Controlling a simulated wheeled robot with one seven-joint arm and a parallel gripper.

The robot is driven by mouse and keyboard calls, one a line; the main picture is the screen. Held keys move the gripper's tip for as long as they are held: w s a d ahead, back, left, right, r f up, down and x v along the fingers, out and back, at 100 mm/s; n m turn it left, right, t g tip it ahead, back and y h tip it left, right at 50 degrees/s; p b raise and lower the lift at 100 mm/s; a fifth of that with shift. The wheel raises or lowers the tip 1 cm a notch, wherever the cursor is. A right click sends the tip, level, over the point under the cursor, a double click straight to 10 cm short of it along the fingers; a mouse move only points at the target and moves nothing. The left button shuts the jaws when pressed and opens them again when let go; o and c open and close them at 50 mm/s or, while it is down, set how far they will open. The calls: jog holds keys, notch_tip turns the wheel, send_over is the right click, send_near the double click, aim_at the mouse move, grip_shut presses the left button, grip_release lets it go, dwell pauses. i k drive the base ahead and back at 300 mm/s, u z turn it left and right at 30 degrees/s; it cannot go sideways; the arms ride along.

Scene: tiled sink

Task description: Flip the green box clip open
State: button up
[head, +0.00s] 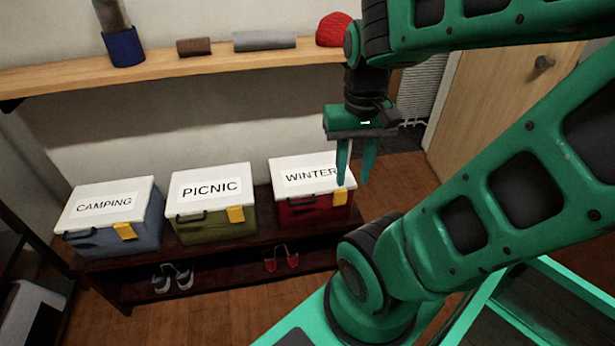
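The green box (218,228) has a white lid labelled PICNIC and stands in the middle of three boxes on a low dark bench. Its yellow clip (236,214) is on the front face near the right corner, lying against the box below the lid edge. A dark handle (190,217) sits to the left of the clip. My gripper (355,182) points down over the right edge of the red box, to the right of the green box. Its two fingers are apart with nothing seen between them. It is clear of the green box.
A blue box (140,234) labelled CAMPING stands to the left and a red box (300,210) labelled WINTER to the right, each with a yellow clip. A wooden shelf (170,66) runs above them. Shoes (173,278) lie under the bench. A door (500,110) is at right.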

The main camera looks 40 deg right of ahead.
aim_at(236, 213)
jog(key=u, duration=0.5)
jog(key=k, duration=0.95)
jog(key=z, duration=0.8)
jog(key=i, duration=1)
